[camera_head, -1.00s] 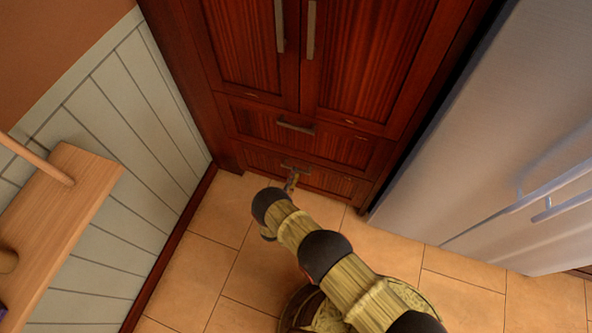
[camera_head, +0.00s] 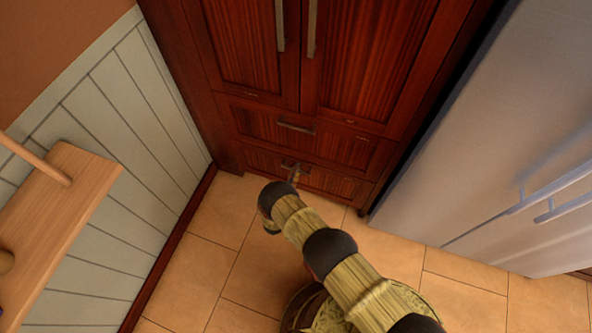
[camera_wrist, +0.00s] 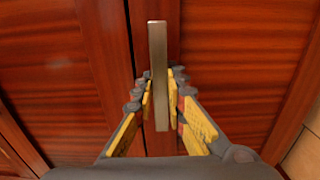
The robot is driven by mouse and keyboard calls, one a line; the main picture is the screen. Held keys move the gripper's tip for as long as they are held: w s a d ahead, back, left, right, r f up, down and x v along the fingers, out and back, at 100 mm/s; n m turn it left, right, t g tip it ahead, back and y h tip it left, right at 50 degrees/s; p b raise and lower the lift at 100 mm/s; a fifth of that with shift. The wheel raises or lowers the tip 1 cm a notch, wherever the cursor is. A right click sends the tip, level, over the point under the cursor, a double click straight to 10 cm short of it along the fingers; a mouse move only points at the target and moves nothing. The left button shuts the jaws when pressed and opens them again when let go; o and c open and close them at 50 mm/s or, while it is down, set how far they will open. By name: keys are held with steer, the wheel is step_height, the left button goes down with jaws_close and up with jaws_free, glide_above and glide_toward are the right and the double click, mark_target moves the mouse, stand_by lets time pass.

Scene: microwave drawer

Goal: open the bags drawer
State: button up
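Two dark red-brown wooden drawers sit at the bottom of the tall cabinet: an upper drawer (camera_head: 345,146) and a lower drawer (camera_head: 335,184). Both look shut. No readable label shows which is the bags drawer. My gripper (camera_head: 293,168) is at the lower drawer's handle in the head view and partly covers it. In the wrist view, a grey metal bar handle (camera_wrist: 158,50) runs upright between the fingers of my gripper (camera_wrist: 162,80). The fingers are apart, one on each side of the bar. A narrow gap shows on the right; contact on the left is unclear.
Two tall cabinet doors (camera_head: 370,60) with bar handles are above the drawers. A steel fridge (camera_head: 500,130) stands close on the right. A panelled wall (camera_head: 125,130) and a wooden shelf or chair (camera_head: 65,200) are on the left.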

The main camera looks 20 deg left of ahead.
jaws_close()
steer(key=shift+s, duration=0.1)
stand_by(0.4)
